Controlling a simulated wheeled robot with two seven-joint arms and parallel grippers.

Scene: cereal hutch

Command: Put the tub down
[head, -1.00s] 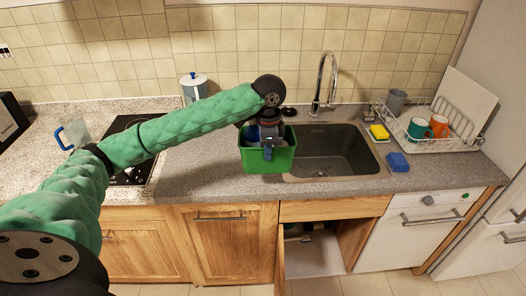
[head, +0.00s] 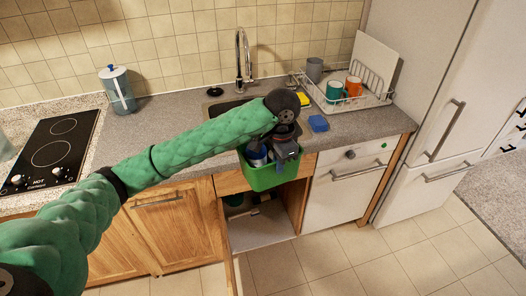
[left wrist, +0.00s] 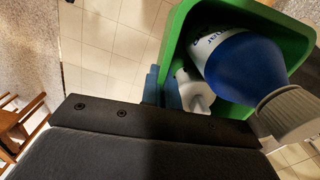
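In the left wrist view the blue fingertips (left wrist: 163,88) meet the near side of the tub (left wrist: 176,42). The tub holds a blue and white bottle (left wrist: 245,65) with a grey cap and a smaller white bottle (left wrist: 195,92). The tub's underside is hidden in the wrist view. My right gripper is out of view.
The sink cabinet (head: 258,228) below is open, with some items inside. The sink (head: 228,108) is partly hidden by my left arm. The tiled floor (head: 390,250) is clear at front right.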

